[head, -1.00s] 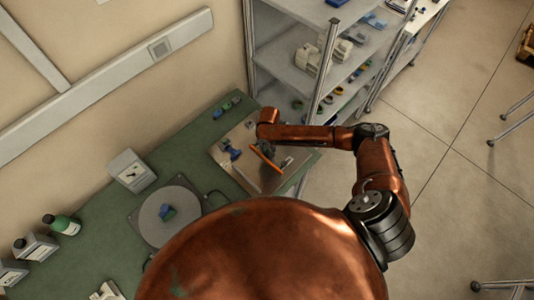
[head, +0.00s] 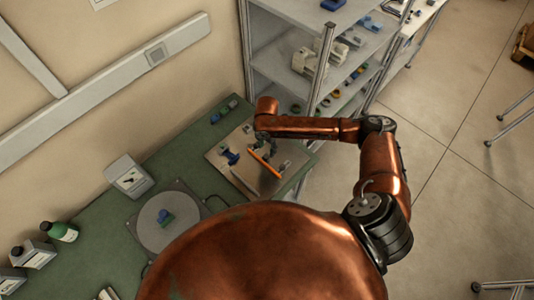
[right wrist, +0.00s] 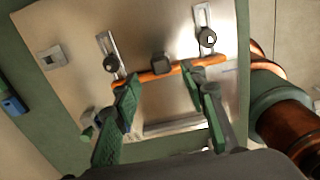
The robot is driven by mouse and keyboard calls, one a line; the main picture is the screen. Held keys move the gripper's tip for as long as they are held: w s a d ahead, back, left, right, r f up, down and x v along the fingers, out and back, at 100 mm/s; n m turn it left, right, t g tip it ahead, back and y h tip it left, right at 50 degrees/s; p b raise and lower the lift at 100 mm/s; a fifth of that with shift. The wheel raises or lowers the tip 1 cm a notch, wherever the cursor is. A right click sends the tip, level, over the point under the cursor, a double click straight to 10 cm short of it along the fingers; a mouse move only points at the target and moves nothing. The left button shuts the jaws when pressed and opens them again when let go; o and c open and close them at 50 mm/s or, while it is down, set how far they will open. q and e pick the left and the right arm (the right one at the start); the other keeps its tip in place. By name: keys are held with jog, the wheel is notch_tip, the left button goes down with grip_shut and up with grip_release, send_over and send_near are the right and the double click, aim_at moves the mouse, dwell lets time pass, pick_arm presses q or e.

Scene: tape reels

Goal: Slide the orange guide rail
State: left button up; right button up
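The orange guide rail (head: 263,164) lies slantwise across a metal plate (head: 227,169) on the green bench. My left gripper does not show.
A blue part (head: 230,156) stands on the plate left of the rail. A round turntable-like disc (head: 160,235), a grey meter box (head: 128,176) and bottles (head: 62,231) stand on the bench. A shelf rack (head: 300,70) stands close behind the right arm.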

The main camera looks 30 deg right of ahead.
aim_at(267, 156)
jog(key=shift+r, duration=2.3)
